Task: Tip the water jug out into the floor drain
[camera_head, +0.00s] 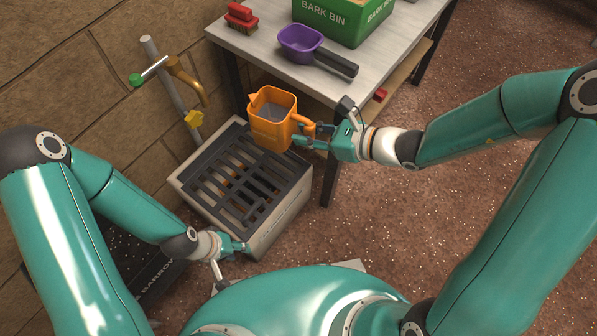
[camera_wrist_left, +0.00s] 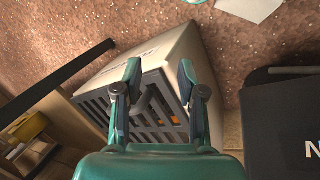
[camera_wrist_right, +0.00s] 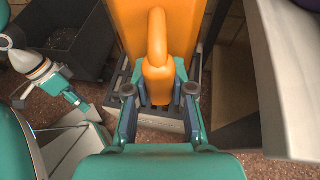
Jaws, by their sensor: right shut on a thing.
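The orange water jug (camera_head: 270,128) is upright above the far end of the drain, with greyish water inside. My right gripper (camera_head: 306,133) is shut on the jug's handle, which also shows between the fingers in the right wrist view (camera_wrist_right: 158,60). The floor drain (camera_head: 230,185) is a pale box with a dark slatted grate on top; something orange shows through the slats. It also shows in the left wrist view (camera_wrist_left: 150,105). My left gripper (camera_wrist_left: 160,80) is open and empty, beside the drain's near side.
A table (camera_head: 285,70) behind the drain holds a purple scoop (camera_head: 300,43), a red brush (camera_head: 241,18) and a green bark bin (camera_head: 340,20). A standpipe with a tap (camera_head: 188,82) stands by the wall at left. Speckled floor is clear at right.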

